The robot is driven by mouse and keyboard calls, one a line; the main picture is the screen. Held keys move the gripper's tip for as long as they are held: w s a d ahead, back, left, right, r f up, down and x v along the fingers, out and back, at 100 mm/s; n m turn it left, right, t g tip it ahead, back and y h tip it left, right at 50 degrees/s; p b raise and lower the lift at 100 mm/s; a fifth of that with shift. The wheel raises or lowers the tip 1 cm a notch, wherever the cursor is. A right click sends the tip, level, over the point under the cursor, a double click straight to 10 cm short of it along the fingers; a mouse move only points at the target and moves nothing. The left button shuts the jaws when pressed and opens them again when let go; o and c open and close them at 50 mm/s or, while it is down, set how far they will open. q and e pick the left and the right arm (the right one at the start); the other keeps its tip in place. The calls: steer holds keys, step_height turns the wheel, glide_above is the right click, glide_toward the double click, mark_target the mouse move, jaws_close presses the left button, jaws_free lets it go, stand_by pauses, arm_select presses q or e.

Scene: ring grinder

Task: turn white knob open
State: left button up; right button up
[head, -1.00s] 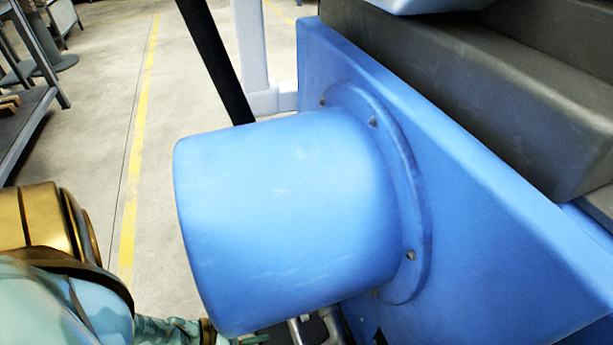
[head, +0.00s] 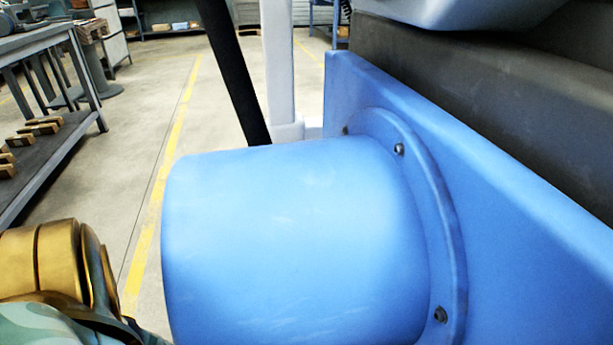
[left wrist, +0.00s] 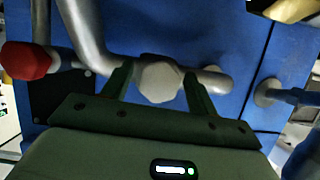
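The white knob (left wrist: 159,82) is a pale faceted knob in the middle of the left wrist view, in front of grey pipework on a blue panel. My left gripper (left wrist: 160,86) has one dark green finger on each side of the knob. Both fingers seem to touch its sides, with no clear gap. The knob and the left fingers are not visible in the head view, where a large blue cylindrical housing (head: 295,250) fills the middle. My right gripper is in neither view.
A red knob (left wrist: 27,61) is on the left in the left wrist view, and a grey fitting (left wrist: 268,92) is on the right. The blue machine panel (head: 520,240) fills the right of the head view. A workbench (head: 45,175) stands left, with open floor (head: 155,100) between.

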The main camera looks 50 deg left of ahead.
arm_select(q)
steer(key=c, duration=0.7)
steer(key=shift+c, duration=0.2)
